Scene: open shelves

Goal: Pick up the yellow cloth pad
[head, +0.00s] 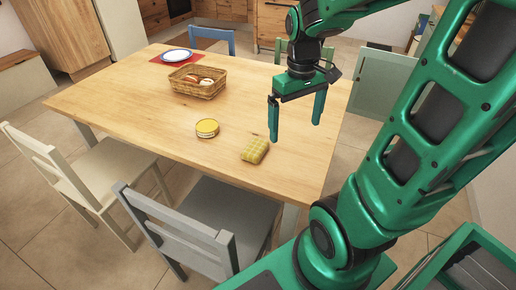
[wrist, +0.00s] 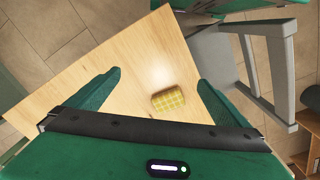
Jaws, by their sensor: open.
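The yellow cloth pad (head: 255,150) lies on the wooden table (head: 130,105) near its front right corner. It has a checked pattern and also shows in the wrist view (wrist: 168,101), between the two fingers but beyond them. My gripper (head: 296,122) is open and empty, with its fingers pointing down above the right side of the table. In the head view it appears up and to the right of the pad, apart from it. In the wrist view my gripper (wrist: 157,95) has its green fingers spread wide.
A wicker basket (head: 198,91) with food and a plate (head: 176,55) on a red mat are farther back. Chairs surround the table, including a grey one (head: 215,220) at the front. The table around the pad is clear.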

